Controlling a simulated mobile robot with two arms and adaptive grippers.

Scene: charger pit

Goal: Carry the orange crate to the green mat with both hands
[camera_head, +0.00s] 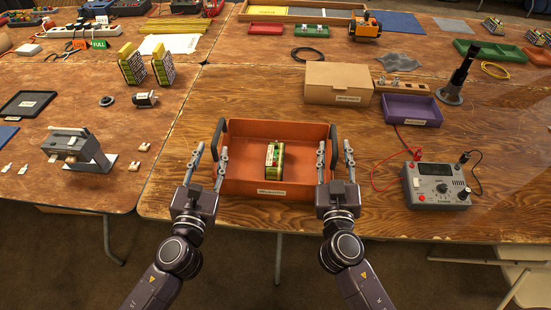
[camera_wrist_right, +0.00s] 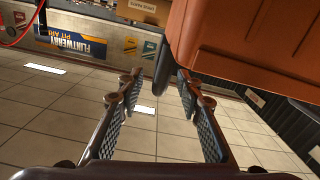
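The orange crate (camera_head: 235,187) sits on the wooden table near its front edge, with a dark handle on each side. A yellow-green block (camera_head: 274,157) stands inside it. My left gripper (camera_head: 209,163) is open at the left handle (camera_head: 217,137), fingers apart. My right gripper (camera_head: 335,162) is open, its fingers either side of the right handle (camera_head: 333,137). In the right wrist view the handle (camera_wrist_right: 161,72) shows between the fingertips (camera_wrist_right: 158,78), with space around it, and the crate (camera_wrist_right: 245,50) fills the upper right. I cannot make out a green mat.
A cardboard box (camera_head: 338,84) and a purple tray (camera_head: 411,110) stand behind and right of the crate. A grey meter (camera_head: 436,186) with cables is to the right. A grey device (camera_head: 78,147) is on the left table. Bare tabletop lies between crate and meter.

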